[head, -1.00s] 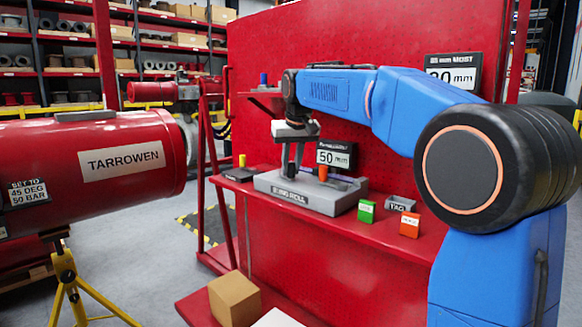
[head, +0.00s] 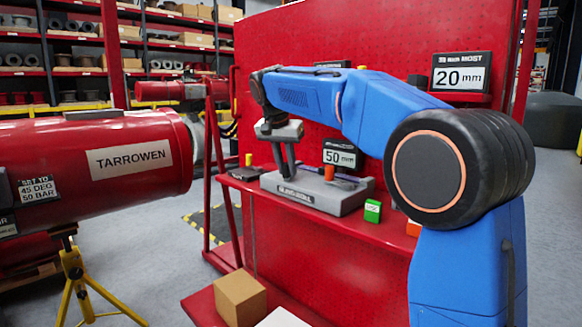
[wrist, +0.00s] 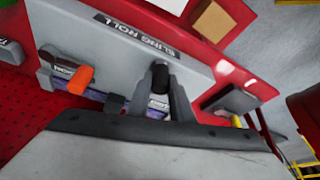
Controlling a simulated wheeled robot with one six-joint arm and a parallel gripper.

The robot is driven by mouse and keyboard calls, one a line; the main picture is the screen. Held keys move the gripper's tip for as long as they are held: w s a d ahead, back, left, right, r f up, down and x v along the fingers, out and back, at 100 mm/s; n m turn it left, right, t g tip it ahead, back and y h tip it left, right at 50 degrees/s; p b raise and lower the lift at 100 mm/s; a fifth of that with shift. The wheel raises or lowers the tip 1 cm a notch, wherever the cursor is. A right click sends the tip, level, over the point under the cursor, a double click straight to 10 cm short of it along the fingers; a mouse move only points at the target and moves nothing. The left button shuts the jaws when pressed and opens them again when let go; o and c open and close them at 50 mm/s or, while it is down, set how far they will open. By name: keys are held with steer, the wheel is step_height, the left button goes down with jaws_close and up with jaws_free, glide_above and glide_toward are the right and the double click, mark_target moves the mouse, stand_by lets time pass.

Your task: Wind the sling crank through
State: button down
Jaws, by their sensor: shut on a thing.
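The sling roll (head: 345,200) is a grey base labelled SLING ROLL on the red bench shelf. An orange upright part (head: 329,172) stands on it, and it also shows in the wrist view (wrist: 67,79). A purple sling strip (wrist: 95,92) runs along the base, partly covered. My gripper (head: 284,168) is above the left part of the base, its fingers pointing down. In the wrist view its grey fingers (wrist: 165,90) are shut on a black knob (wrist: 160,76), which looks like the crank's grip. The crank arm below is mostly hidden.
A 50 mm sign (head: 340,154) stands behind the roll. A green block (head: 373,211) is to its right and a yellow peg (head: 249,160) to its left. A red TARROWEN cylinder (head: 90,165) is at the far left. A cardboard box (head: 239,297) sits on the lower shelf.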

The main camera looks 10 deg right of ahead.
steer(key=m, duration=0.1)
steer(key=a+m, duration=0.1)
steer(key=shift+w+a+m+g+h, duration=0.15)
steer(key=shift+w+m+g+h, duration=0.2)
steer(key=shift+m+g+h, duration=0.05)
steer(key=m, duration=0.1)
steer(key=w+a+m+g, duration=0.1)
steer(key=m, duration=0.1)
steer(key=shift+w+m+h, duration=0.1)
steer(key=shift+m+h, duration=0.2)
steer(key=m, duration=0.1)
steer(key=w+m+g, duration=0.1)
steer(key=m, duration=0.1)
steer(key=shift+w+a, duration=0.1)
steer(key=shift+a, duration=0.2)
steer(key=shift+w+a+m+g, duration=0.1)
steer(key=shift+w+m+g, duration=0.25)
steer(key=shift+m, duration=0.4)
steer(key=shift+w+m+g, duration=0.15)
steer(key=shift+m+g, duration=0.3)
steer(key=shift+m, duration=0.3)
steer(key=c, duration=1.6)
jaws_free()
